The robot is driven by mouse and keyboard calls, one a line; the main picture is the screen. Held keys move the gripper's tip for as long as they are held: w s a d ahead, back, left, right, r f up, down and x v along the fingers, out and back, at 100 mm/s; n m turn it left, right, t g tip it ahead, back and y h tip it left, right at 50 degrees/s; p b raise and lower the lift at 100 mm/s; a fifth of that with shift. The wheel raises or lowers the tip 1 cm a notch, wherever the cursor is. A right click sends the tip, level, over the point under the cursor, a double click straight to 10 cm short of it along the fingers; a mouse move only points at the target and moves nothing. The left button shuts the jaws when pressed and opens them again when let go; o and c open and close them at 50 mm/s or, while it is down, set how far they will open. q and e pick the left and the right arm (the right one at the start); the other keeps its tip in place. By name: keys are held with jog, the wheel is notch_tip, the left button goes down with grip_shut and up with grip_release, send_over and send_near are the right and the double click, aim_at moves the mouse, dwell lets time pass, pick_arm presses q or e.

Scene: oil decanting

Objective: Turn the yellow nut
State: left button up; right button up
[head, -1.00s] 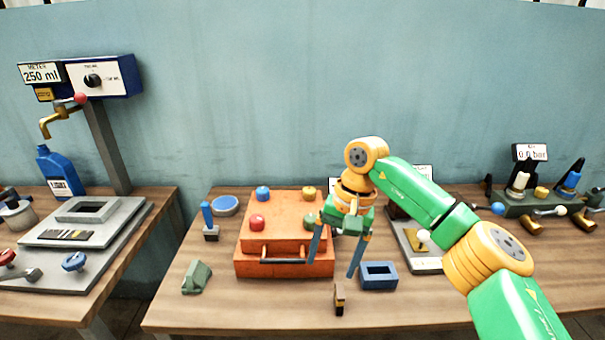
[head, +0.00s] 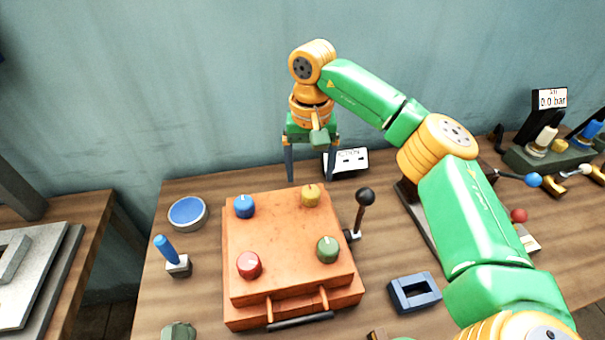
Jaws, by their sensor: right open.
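The yellow nut (head: 311,195) sits on the top face of the orange box (head: 285,262), near its back right corner. My right gripper (head: 311,180) points down with its two blue-grey fingers spread, open and empty. In the picture its fingertips are just above the yellow nut, close behind it; the exact height gap cannot be told. A blue nut (head: 244,206), a red nut (head: 249,265) and a green nut (head: 327,249) sit near the other corners of the box. My left gripper is not in view.
A black-knobbed lever (head: 364,198) stands close to the box's right side. A blue frame (head: 414,292) lies front right, a blue joystick (head: 171,256) and blue round dish (head: 187,213) to the left. A white sign (head: 350,162) stands behind.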

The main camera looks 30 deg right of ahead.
aim_at(310, 190)
jog(key=f, duration=0.2)
jog(key=s+f+p, duration=0.1)
jog(key=shift+s+f, duration=0.15)
jog(key=shift+f, duration=0.2)
jog(key=shift+w+f, duration=0.45)
jog(key=shift+s+r, duration=0.1)
jog(key=shift+s, duration=0.05)
jog(key=c, duration=0.6)
grip_shut()
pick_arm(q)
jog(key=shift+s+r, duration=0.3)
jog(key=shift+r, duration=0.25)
